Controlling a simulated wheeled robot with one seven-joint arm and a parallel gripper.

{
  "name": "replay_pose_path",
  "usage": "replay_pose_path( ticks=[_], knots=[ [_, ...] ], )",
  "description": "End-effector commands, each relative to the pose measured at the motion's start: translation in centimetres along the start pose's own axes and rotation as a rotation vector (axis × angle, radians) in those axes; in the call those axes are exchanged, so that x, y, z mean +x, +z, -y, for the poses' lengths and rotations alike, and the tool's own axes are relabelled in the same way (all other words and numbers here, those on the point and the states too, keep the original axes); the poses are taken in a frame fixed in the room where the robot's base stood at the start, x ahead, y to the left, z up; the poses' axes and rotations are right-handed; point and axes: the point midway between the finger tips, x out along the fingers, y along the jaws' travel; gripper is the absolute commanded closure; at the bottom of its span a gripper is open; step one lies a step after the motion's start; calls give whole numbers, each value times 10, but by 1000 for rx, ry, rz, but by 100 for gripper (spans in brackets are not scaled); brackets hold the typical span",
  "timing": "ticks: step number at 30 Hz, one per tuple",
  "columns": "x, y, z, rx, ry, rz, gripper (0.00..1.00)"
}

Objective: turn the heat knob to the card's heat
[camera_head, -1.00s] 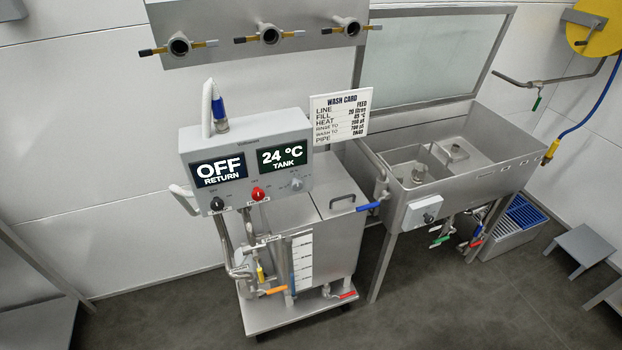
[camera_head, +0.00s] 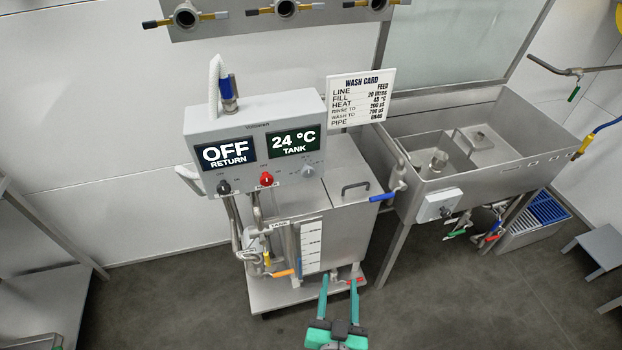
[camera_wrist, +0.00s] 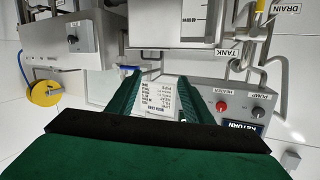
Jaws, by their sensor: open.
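The grey control box (camera_head: 255,122) shows OFF RETURN and 24 °C TANK. Along its lower front are a black knob (camera_head: 223,187), a red knob (camera_head: 267,179) and a grey knob (camera_head: 308,171) with small marks around it. The wrist view labels the red knob (camera_wrist: 221,106) HEATER and the black knob (camera_wrist: 258,112) PUMP. The grey knob's setting is too small to read. The wash card (camera_head: 361,98) stands right of the box; its heat line seems to read 45 °C. My gripper (camera_head: 339,285) is open and empty, low in front of the cart, apart from the knobs.
A lidded steel tank (camera_head: 345,205) on the cart stands below the box, with a blue-handled valve (camera_head: 383,197) at its right. A steel sink (camera_head: 480,150) with a small control box (camera_head: 438,205) stands further right. Open floor lies in front.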

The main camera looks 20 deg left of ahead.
Motion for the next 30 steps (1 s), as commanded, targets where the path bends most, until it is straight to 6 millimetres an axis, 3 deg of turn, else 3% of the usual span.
replay_pose_path(
  ticks=[1,6,10,15,23,30],
  knots=[
    [18,-15,6,-6,-35,-19,53],
    [64,-59,30,-40,-166,-58,53],
    [89,-94,49,-80,-264,-92,53],
    [106,-130,68,-129,-359,-129,53],
    [117,-146,80,-157,-409,-145,53],
    [148,-150,94,-157,-409,-146,53]
  ],
)
